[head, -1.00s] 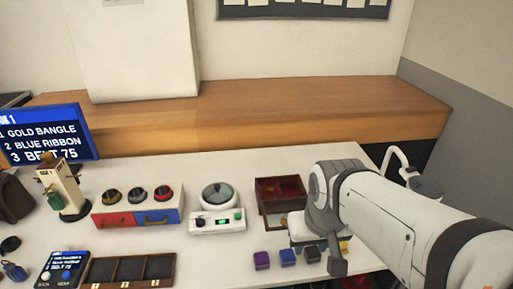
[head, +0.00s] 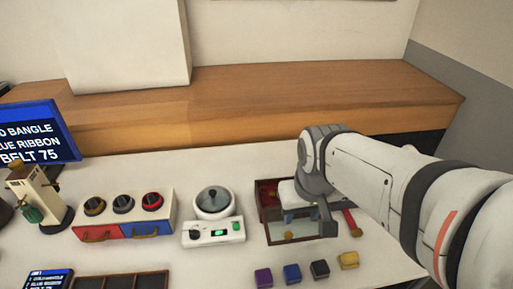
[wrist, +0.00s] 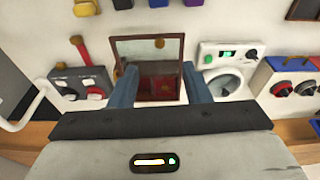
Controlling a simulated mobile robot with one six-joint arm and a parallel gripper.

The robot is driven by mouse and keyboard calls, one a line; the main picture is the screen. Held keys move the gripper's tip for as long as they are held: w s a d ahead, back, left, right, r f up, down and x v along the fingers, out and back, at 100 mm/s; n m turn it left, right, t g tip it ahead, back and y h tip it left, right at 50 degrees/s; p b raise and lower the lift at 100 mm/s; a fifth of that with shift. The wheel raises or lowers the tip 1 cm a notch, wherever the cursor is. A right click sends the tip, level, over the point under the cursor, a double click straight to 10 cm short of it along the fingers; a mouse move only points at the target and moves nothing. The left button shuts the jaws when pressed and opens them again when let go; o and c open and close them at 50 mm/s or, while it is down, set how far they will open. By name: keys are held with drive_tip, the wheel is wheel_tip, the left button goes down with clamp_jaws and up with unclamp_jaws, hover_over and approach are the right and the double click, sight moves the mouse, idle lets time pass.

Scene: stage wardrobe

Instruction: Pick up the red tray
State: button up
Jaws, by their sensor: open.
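A dark wooden box (head: 263,212) stands right of the white scale-like device, with a red-lined inside. The red tray (head: 268,190) appears to be this red inside part; it is partly hidden by my gripper. In the wrist view the red tray (wrist: 160,86) lies between my fingers, beside a framed mirror-like panel (wrist: 135,50). My gripper (wrist: 160,88) is open with its two blue fingers apart and nothing between them that I can see held. In the head view my gripper (head: 298,216) is over the box. Whether a finger touches the tray is unclear.
Purple, blue, black and yellow blocks (head: 292,272) lie in front of the box. The white device with a round lid (head: 213,215) is close on its left. A red lever (head: 350,222) stands close on its right. A drawer unit with knobs (head: 124,215) is farther left.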

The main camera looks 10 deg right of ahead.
drive_tip(key=w+f+n+g+b, duration=0.1)
drive_tip(key=w+f+n+b, duration=0.3)
drive_tip(key=w, duration=1)
drive_tip(key=n+g, duration=0.1)
drive_tip(key=n, duration=0.3)
hover_over(272, 193)
drive_tip(key=f, duration=0.8)
drive_tip(key=shift+s+d+f+b, duration=0.2)
drive_tip(key=shift+f+b, duration=0.1)
drive_tip(key=shift+f, duration=0.1)
drive_tip(key=shift+w+f, duration=0.15)
drive_tip(key=shift+f, duration=0.2)
drive_tip(key=f, duration=0.7)
drive_tip(key=shift+a+f, duration=0.1)
drive_tip(key=shift+a, duration=0.1)
clamp_jaws()
